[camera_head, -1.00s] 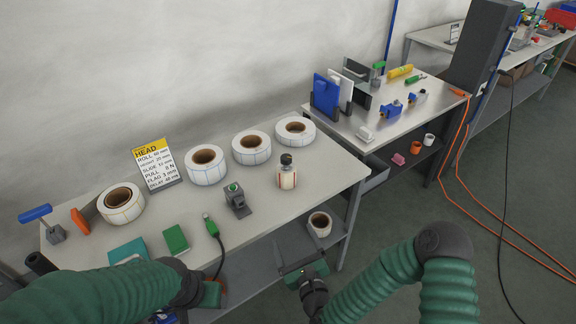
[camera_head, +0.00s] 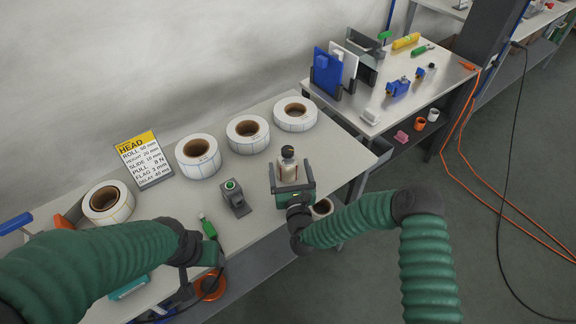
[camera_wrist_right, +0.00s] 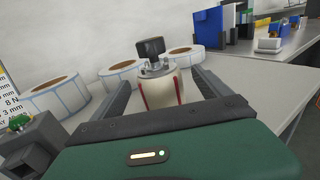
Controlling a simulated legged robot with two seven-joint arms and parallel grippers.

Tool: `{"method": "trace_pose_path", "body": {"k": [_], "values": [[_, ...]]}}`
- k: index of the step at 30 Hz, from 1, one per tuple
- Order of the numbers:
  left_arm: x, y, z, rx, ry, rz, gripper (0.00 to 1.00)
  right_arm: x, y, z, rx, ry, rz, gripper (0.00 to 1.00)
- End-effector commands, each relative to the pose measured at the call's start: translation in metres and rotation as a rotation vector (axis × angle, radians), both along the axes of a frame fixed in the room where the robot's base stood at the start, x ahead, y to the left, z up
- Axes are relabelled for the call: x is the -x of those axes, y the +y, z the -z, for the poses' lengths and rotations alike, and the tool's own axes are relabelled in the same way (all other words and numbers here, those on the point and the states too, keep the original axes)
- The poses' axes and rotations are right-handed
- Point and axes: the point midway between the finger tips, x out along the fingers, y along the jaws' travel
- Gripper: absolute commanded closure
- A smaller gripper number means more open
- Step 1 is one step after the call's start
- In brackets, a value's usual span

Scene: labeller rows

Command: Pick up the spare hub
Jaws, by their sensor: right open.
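I cannot tell for sure which thing is the spare hub. A small bottle-like piece (camera_head: 288,165) with a dark cap, pale body and red stripes stands upright on the near table. My right gripper (camera_head: 291,177) is open, with one finger on each side of it. The right wrist view shows the same piece (camera_wrist_right: 160,84) between the fingers, with visible gaps at its sides; its base is hidden by the gripper body. My left gripper (camera_head: 204,262) is at the table's front edge, partly hidden by its arm; its jaws are unclear.
Several white label rolls (camera_head: 247,145) stand behind. A grey block with a green button (camera_head: 235,198) is left of my right gripper. A sign (camera_head: 146,160) stands at the back. A second table (camera_head: 352,124) holds a blue panel (camera_head: 327,72) and a white block (camera_head: 371,116).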

Motion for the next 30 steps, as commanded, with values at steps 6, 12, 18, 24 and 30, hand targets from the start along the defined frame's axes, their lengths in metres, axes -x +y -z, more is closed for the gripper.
{"method": "trace_pose_path", "body": {"k": [6,12,18,24,30], "values": [[0.000,0.000,-0.004,0.000,0.000,0.000,0.40,-0.026,0.004,-0.007,-0.001,-0.005,0.000,0.12],[0.000,0.000,-0.004,0.000,0.000,0.000,0.40,-0.057,0.009,-0.007,0.000,-0.002,0.000,0.12],[0.000,0.000,-0.004,0.000,0.000,0.000,0.40,-0.059,0.009,-0.007,0.000,0.000,-0.001,0.12],[0.000,0.000,-0.004,0.000,0.000,0.000,0.40,-0.059,0.009,-0.007,0.000,0.000,-0.001,0.35],[0.000,0.000,-0.004,0.000,0.000,0.000,0.40,-0.059,0.009,-0.006,0.000,0.000,-0.001,0.61]]}}
